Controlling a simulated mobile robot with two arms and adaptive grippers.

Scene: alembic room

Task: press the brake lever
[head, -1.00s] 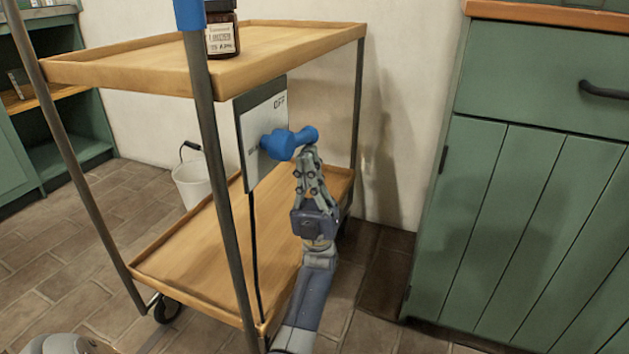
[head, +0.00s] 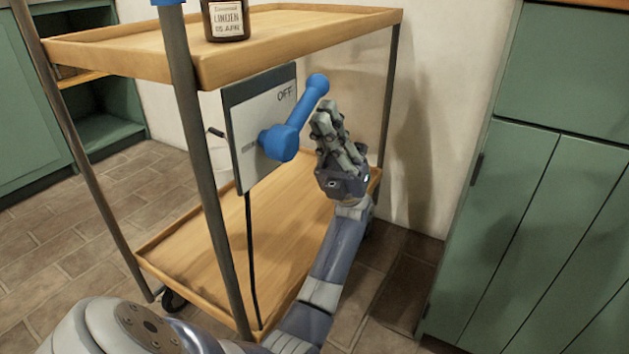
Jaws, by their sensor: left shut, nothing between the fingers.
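The lever's arm slants up and to the right, ending in a round blue knob (head: 317,84). My left gripper (head: 327,115) is shut and empty, pointing up, just right of the lever's arm and below the knob. The fingertips are very close to the lever; I cannot tell whether they touch it. My right gripper is not in view.
The wooden cart's upper shelf (head: 290,38) holds a dark labelled jar (head: 226,20) above the panel. A metal post (head: 203,170) stands left of the panel. The lower shelf (head: 215,245) is clear. A green cabinet (head: 540,190) stands at right.

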